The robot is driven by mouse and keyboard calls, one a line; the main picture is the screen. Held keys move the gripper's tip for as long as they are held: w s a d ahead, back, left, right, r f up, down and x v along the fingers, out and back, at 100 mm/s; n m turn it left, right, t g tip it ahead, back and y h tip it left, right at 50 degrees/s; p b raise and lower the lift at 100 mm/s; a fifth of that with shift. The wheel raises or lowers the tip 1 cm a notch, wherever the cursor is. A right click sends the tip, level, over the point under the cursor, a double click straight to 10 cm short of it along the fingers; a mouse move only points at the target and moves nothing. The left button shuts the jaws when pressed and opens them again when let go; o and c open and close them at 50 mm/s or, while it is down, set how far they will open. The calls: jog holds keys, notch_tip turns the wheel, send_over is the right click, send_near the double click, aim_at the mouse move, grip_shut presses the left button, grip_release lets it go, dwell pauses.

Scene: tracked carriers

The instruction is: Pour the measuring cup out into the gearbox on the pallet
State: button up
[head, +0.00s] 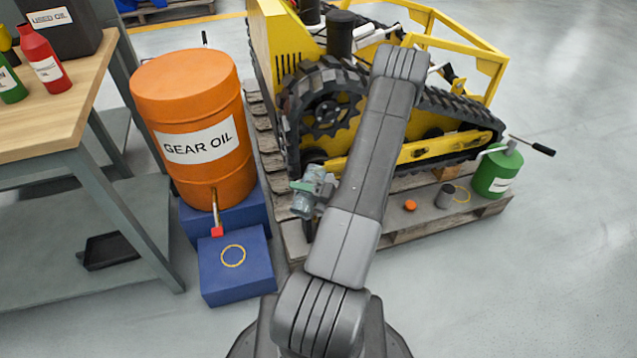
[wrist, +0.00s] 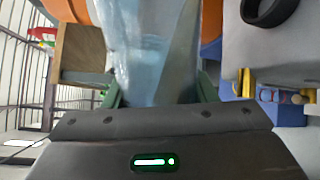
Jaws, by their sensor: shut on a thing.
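My gripper (head: 312,187) is shut on the clear measuring cup (head: 303,207), above the near left edge of the pallet (head: 405,234). In the wrist view, the pale, see-through cup (wrist: 155,50) fills the space between the green fingers of my gripper (wrist: 158,90). I cannot tell what or how much is in it. The yellow and black tracked carrier (head: 425,152) stands on the pallet behind my arm. I cannot make out the gearbox for certain; my arm and gripper cover part of the carrier's near side.
An orange gear oil drum (head: 190,95) stands on a blue stand left of the pallet, with a lower blue block (head: 225,280) in front. A bench (head: 60,110) with bottles is at the left. A green can (head: 497,168), grey cup (head: 445,196) and orange cap (head: 409,205) sit on the pallet.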

jog(key=shift+w+m+p, duration=0.1)
jog(key=shift+m+p, duration=0.45)
jog(key=shift+m, duration=0.05)
dwell(3.1)
jog(key=shift+w+d+r+m+g+p, duration=0.15)
jog(key=shift+r+m+g+p, duration=0.25)
jog(key=shift+r+m+p, duration=0.6)
dwell(2.9)
jog(key=f+n+b, duration=0.2)
jog(key=f+b, duration=0.1)
jog(key=shift+s+f+t, duration=0.2)
jog(key=shift+t, duration=0.1)
jog(key=shift+r+n+b, duration=0.3)
jog(key=shift+r+n, duration=0.45)
jog(key=shift+n, duration=0.15)
